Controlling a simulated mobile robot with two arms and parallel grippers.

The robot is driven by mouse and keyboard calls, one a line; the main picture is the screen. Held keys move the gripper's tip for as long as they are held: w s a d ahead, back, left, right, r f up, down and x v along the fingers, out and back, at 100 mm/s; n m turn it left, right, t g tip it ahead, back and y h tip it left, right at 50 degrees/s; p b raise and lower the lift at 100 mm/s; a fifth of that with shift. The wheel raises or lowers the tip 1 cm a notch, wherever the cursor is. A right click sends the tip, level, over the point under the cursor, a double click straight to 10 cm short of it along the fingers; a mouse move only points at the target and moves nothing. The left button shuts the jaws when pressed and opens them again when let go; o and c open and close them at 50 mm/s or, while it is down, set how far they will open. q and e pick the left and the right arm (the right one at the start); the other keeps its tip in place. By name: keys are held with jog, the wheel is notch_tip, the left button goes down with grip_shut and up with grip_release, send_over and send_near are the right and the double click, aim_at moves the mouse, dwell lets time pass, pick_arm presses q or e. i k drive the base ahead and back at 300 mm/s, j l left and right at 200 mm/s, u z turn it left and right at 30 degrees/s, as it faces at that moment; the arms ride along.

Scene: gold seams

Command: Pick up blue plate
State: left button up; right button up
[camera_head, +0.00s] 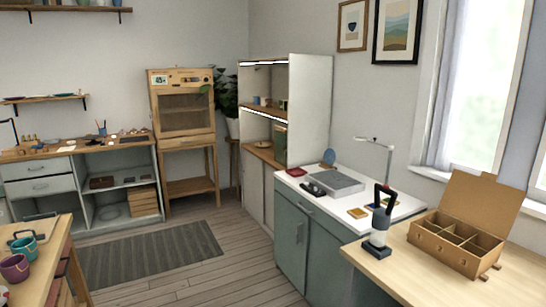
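A small wooden wall shelf (45,98) at the left holds a few thin, flat dishes. One bluish plate-like dish (64,95) lies toward its right end, and another dark bluish dish (14,98) lies at its left end. A blue round disc (329,157) stands upright at the back of the white counter, near the tall cabinet. These are small and far off, so I cannot tell which is the blue plate. Neither of my grippers shows in the head view.
The white-topped counter (322,198) holds a grey box and a red dish (297,171). A wooden table (400,262) at the right holds an open cardboard box (458,240). Mugs stand on the left table (55,243). Floor around the striped rug (150,252) is clear.

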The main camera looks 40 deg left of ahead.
aim_at(329, 155)
jog(key=u, duration=1.05)
jog(key=z, duration=0.55)
jog(key=i+j+z, duration=0.25)
jog(key=z, duration=0.15)
jog(key=i+j+z, duration=0.15)
jog(key=j+z, duration=0.2)
jog(key=i+j+z, duration=0.15)
jog(key=j+z, duration=0.25)
